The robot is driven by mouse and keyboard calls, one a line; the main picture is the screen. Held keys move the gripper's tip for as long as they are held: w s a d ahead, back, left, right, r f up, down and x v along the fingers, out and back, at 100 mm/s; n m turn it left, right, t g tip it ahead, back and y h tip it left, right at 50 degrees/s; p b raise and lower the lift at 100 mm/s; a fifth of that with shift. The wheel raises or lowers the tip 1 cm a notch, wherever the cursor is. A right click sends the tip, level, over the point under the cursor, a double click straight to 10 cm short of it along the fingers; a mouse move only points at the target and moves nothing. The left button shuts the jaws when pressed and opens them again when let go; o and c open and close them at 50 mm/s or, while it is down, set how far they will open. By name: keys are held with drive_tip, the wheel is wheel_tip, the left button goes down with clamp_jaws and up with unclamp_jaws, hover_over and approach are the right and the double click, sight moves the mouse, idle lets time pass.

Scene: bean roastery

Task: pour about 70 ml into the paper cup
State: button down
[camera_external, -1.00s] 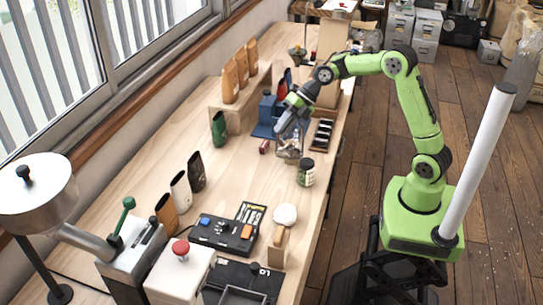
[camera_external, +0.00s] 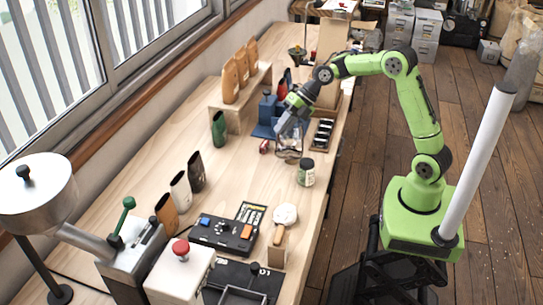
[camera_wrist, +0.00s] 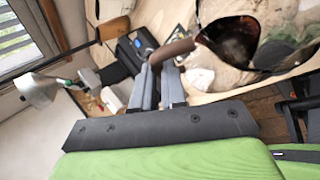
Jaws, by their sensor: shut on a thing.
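My gripper (camera_external: 283,132) is over the bench, toward its far half. In the wrist view my gripper (camera_wrist: 172,88) is shut on the brown handle (camera_wrist: 176,50) of a glass jug. In the outside view the clear jug (camera_external: 290,150) shows small, just below my gripper, over the bench's right side. How far it is tilted is hard to tell.
A green-labelled jar (camera_external: 306,173) stands near the bench's right edge, close to the jug. A blue device (camera_external: 266,108) and a dark tray (camera_external: 322,132) are behind. Several bags stand along the window side. A black scale-like box (camera_external: 224,233) and white-topped thing (camera_external: 285,213) are nearer.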

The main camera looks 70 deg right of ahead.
sight(283, 143)
drive_tip(key=shift+a+b, duration=0.1)
drive_tip(key=shift+b, duration=0.25)
drive_tip(key=shift+a+f+h+b, duration=0.25)
drive_tip(key=shift+h+b, duration=0.15)
drive_tip(key=shift+b, duration=0.85)
drive_tip(key=b, duration=0.2)
drive_tip(key=n+h+b, duration=0.1)
drive_tip(key=shift+s+a+f+b, duration=0.1)
drive_tip(key=shift+s+a+b, duration=0.1)
drive_tip(key=shift+a+b, duration=0.2)
drive_tip(key=h+b, duration=0.1)
drive_tip(key=b, duration=0.1)
drive_tip(key=a+f+b, duration=0.1)
drive_tip(key=b, duration=0.2)
drive_tip(key=shift+s+f+n+t+h, duration=0.1)
drive_tip(key=shift+f+n+t+h, duration=0.1)
drive_tip(key=shift+n+t+h, duration=0.15)
drive_tip(key=s+a+f+n+t+h+b, duration=0.1)
drive_tip(key=a+f+n+h+b, duration=0.1)
drive_tip(key=a+f+h+b, duration=0.1)
drive_tip(key=shift+a+f+h, duration=0.6)
drive_tip(key=shift+a+h, duration=0.35)
drive_tip(key=shift+h, duration=0.7)
drive_tip(key=shift+w+n+t, duration=0.1)
drive_tip(key=shift+n+t, duration=0.15)
